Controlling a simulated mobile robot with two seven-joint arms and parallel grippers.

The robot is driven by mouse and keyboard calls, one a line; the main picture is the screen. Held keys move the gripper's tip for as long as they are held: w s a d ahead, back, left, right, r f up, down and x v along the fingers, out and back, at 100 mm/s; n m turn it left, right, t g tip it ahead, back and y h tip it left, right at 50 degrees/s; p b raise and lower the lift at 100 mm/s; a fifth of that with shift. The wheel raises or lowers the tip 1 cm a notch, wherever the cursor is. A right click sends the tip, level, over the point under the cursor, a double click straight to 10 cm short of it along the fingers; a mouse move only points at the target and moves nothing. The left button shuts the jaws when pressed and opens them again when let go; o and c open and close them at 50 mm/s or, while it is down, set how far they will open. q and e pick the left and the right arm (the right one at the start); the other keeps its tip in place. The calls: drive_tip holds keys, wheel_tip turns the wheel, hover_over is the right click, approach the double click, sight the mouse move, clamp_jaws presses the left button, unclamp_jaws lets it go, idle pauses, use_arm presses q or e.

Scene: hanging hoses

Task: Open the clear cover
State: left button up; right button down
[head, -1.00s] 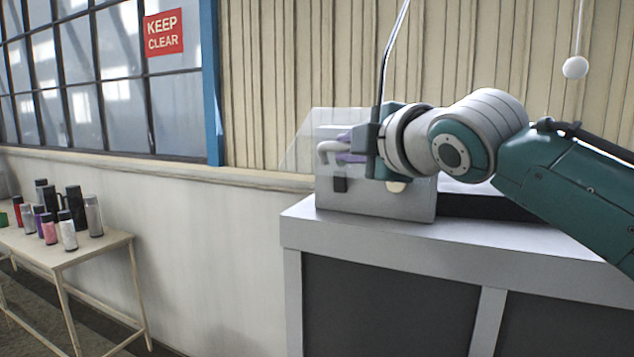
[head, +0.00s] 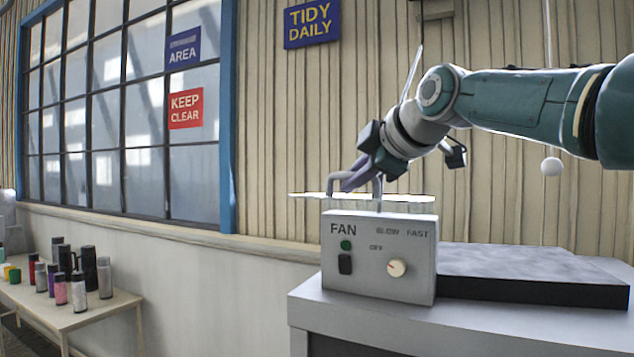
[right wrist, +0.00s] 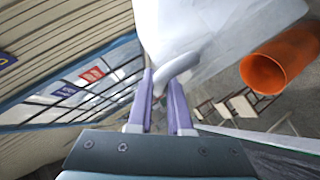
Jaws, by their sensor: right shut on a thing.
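The clear cover (head: 415,199) is lifted and lies nearly level above the top of the grey FAN control box (head: 372,287). It fills the top of the right wrist view as a pale sheet (right wrist: 225,35). My right gripper (head: 350,183) is shut on the cover's grey handle, which shows between the purple fingers in the right wrist view (right wrist: 180,68). The box front is uncovered, with a cream knob (head: 396,268), a green button (head: 346,245) and a black switch (head: 345,264). My left gripper is not in view.
The box stands on a grey cabinet (head: 450,327) beside a dark flat slab (head: 530,290). A table (head: 95,312) with several bottles stands at the left. A white ball (head: 551,167) hangs at the right. An orange tube (right wrist: 270,72) shows in the right wrist view.

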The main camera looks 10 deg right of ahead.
drive_tip(key=shift+f, duration=0.1)
idle(0.3)
drive_tip(key=c, duration=1.1)
unclamp_jaws()
drive_tip(key=shift+s+d+b, duration=0.1)
drive_tip(key=shift+s+b, duration=0.15)
drive_tip(key=shift+b, duration=0.45)
drive_tip(key=b+v, duration=0.7)
drive_tip(key=v, duration=0.2)
drive_tip(key=shift+s+r+b, duration=0.15)
drive_tip(key=shift+r+b, duration=0.1)
drive_tip(key=shift+b, duration=0.1)
drive_tip(key=shift+f, duration=0.1)
